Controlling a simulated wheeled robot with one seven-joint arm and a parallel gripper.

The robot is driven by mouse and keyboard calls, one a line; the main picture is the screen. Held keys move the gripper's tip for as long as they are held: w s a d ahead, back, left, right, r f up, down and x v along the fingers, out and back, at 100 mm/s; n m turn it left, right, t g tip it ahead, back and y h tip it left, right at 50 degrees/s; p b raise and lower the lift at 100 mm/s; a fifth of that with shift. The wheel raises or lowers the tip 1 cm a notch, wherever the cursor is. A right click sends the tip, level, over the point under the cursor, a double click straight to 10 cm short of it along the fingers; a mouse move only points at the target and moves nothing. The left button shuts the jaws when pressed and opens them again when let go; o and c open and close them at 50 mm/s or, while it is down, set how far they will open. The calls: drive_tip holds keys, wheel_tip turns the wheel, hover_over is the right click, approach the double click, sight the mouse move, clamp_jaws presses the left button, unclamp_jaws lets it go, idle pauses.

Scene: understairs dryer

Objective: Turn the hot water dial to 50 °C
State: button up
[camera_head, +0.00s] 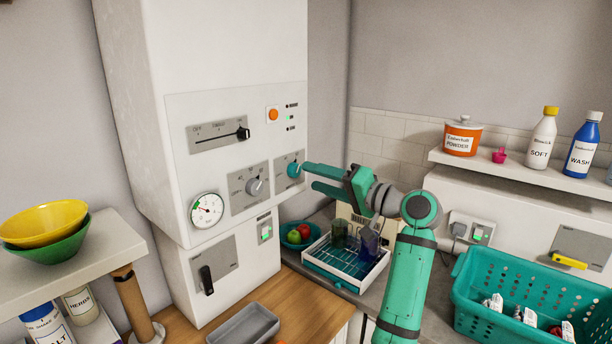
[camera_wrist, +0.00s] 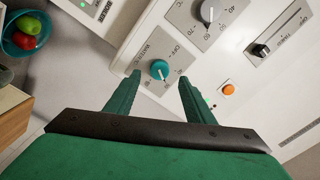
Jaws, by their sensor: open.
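The teal dial (camera_head: 294,170) is on the right of the boiler's front panel; its plate lettering seems to include WATER and OFF. In the wrist view the teal dial (camera_wrist: 160,68) lies ahead of my gripper (camera_wrist: 160,80), between the two fingertips in the picture. My gripper (camera_head: 310,177) is open and empty, pointing at the dial from the right. It looks just short of the dial; I cannot tell the exact gap. A light mark shows on the dial, but its exact setting is too small to read.
A grey dial (camera_head: 254,186) sits left of the teal one. A slider (camera_head: 243,133), an orange button (camera_head: 273,114) and a round gauge (camera_head: 207,210) share the panel. Below my arm stand a dish rack (camera_head: 340,283) with glasses and a teal fruit bowl (camera_head: 288,246).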

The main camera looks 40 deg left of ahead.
drive_tip(key=d, duration=0.5)
drive_tip(key=shift+s+d, duration=0.25)
drive_tip(key=shift+d, duration=0.15)
drive_tip(key=shift+f, duration=0.1)
